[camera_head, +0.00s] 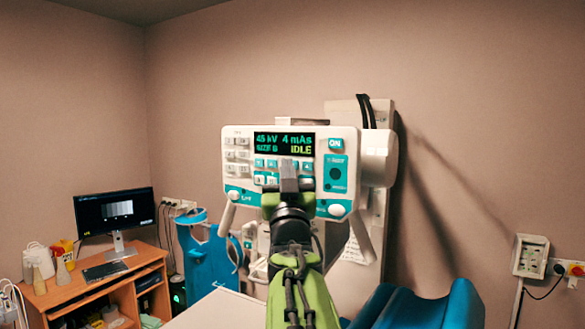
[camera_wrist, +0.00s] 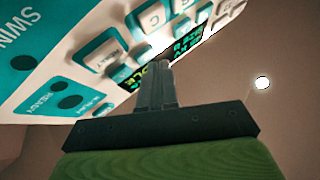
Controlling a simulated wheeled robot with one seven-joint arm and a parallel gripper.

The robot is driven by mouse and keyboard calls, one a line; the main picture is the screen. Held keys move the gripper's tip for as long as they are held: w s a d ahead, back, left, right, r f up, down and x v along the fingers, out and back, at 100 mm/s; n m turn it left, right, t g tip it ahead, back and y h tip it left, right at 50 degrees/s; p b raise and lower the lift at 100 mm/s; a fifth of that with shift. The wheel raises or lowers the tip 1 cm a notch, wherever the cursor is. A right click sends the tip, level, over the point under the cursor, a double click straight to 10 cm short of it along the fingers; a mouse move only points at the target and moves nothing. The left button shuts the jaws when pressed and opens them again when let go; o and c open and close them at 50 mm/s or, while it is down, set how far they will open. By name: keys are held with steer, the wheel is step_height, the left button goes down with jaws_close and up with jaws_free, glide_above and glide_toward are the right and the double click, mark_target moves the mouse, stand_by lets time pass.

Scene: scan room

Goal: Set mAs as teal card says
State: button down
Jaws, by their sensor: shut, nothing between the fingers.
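The white and teal control panel (camera_head: 230,170) is on the far wall unit in the head view. Its dark display (camera_head: 284,144) reads 45 kV, 4 mAs, SIZE B and IDLE. Rows of small buttons (camera_head: 260,164) lie below the display, and an ON button (camera_head: 335,144) is to its right. My gripper (camera_head: 289,164) is shut and empty, its tips in front of the button rows and hiding some. In the wrist view my gripper (camera_wrist: 157,68) points at the panel (camera_wrist: 60,45) close to the display; contact cannot be told. I cannot make out a teal card.
A wooden desk (camera_head: 92,290) with a monitor (camera_head: 115,213) stands at the left. A blue stand (camera_head: 208,255) is left of my arm. A blue padded rest (camera_head: 420,308) is at the lower right. A wall box (camera_head: 529,256) hangs at the far right.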

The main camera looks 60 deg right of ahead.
steer(key=shift+d, duration=0.4)
stand_by(0.6)
steer(key=shift+a, duration=0.1)
steer(key=shift+a+b, duration=0.75)
steer(key=shift+b, duration=0.05)
steer(key=a+b, duration=0.2)
steer(key=a, duration=0.1)
steer(key=a+b, duration=0.1)
steer(key=a, duration=0.1)
steer(key=shift+s, duration=0.3)
stand_by(2.2)
